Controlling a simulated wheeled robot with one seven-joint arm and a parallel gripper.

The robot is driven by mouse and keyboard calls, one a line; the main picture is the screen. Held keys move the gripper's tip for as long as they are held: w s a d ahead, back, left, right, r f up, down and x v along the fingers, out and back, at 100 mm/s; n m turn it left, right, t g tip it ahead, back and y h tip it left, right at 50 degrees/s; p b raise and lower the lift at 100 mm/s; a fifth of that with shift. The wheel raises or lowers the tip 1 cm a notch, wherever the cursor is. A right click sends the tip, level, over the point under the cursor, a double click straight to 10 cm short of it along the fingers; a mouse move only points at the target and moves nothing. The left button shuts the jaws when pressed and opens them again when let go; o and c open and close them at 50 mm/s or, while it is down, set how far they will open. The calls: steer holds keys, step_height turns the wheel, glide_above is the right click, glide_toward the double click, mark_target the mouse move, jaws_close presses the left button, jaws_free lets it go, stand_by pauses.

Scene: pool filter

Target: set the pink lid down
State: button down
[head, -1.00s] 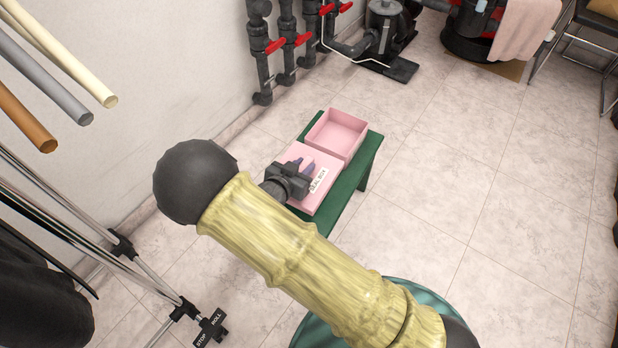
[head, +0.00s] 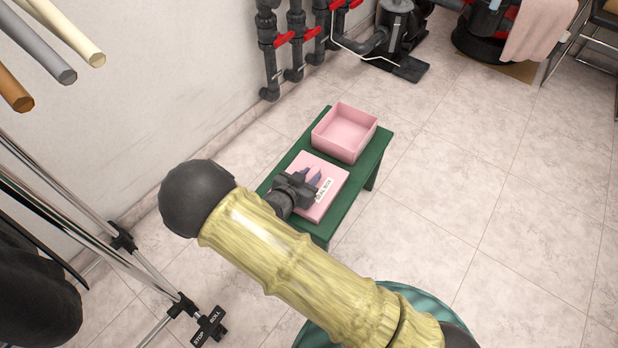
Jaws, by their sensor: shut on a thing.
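The pink lid (head: 325,201) is flat, with a white label strip on its right part. It is over the near half of the green bench (head: 372,152), and I cannot tell if it touches the top. The open pink box (head: 345,133) stands on the far half of the bench, and its inside looks empty. My gripper (head: 312,183) is over the lid, with its purple fingers shut on it. The exact grip point and the lid's left edge are partly hidden by my dark wrist.
Dark pipes with red valve handles (head: 285,39) stand along the wall behind the bench. A metal frame with a black foot (head: 210,327) stands at the lower left. Tiled floor (head: 480,180) to the right of the bench is clear.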

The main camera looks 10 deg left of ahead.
steer(key=c, duration=1.2)
jaws_free()
steer(key=shift+s+r, duration=0.1)
steer(key=shift+r, duration=0.1)
steer(key=p+v, duration=0.5)
steer(key=v, duration=0.6)
steer(key=shift+s+p, duration=0.35)
steer(key=shift+a, duration=0.1)
